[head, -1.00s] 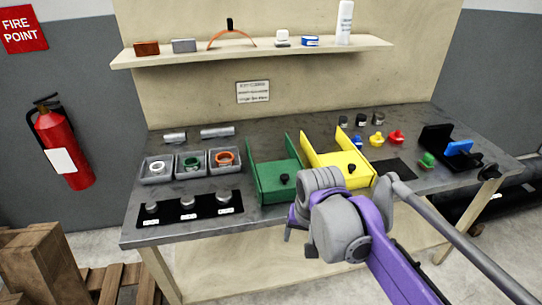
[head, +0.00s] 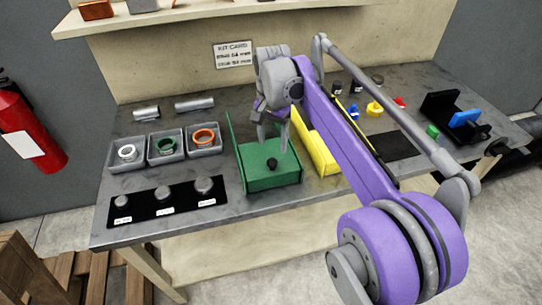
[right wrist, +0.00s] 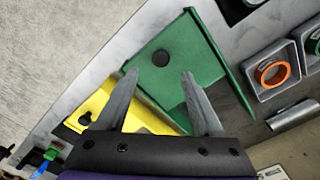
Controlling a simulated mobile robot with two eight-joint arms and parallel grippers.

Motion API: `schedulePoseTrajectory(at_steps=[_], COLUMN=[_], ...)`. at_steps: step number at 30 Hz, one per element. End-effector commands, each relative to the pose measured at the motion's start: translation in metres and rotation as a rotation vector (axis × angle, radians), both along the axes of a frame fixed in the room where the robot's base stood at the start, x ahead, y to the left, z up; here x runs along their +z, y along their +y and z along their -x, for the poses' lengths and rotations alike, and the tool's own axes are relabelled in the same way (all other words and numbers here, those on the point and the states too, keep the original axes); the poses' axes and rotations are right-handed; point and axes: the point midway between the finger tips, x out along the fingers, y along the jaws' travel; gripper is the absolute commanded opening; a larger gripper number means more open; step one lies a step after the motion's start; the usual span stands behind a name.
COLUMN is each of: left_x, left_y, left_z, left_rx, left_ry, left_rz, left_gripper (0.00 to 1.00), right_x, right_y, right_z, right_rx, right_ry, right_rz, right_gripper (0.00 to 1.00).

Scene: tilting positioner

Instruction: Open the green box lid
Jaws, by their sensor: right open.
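The green box (head: 262,181) stands on the bench, with a tall upright panel along its left side. Its flat green lid (head: 252,158) lies shut, with a black knob (head: 272,164) near the front edge. The lid (right wrist: 182,48) and round black knob (right wrist: 160,58) also show in the right wrist view. My right gripper (head: 273,143) is above the green box, fingers pointing down. In the right wrist view its open, empty fingers (right wrist: 161,73) lie on either side of the knob's line, apart from it. My left gripper is out of view.
The yellow box (head: 318,150) stands just right of the green one, partly behind my arm. Grey trays with rings (head: 166,147) and a black knob panel (head: 145,205) are at left. A shelf (head: 200,18) hangs above.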

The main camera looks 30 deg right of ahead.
Motion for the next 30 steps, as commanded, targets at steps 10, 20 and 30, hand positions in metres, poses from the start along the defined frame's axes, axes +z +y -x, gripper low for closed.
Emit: schedulePoseTrajectory(at_steps=[10,20,30], left_x=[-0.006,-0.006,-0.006], left_y=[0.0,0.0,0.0], left_z=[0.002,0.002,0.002], left_rx=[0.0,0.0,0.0], left_ry=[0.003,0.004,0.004], left_rz=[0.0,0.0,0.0], left_gripper=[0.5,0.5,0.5], right_x=[-0.061,-0.074,-0.074], right_y=[0.0,0.0,0.0], right_z=[0.0,0.0,0.0], right_rx=[0.002,0.002,0.002], right_ry=[-0.001,-0.001,-0.001], right_rz=[-0.001,0.0,0.0], right_gripper=[0.69,0.69,0.31])
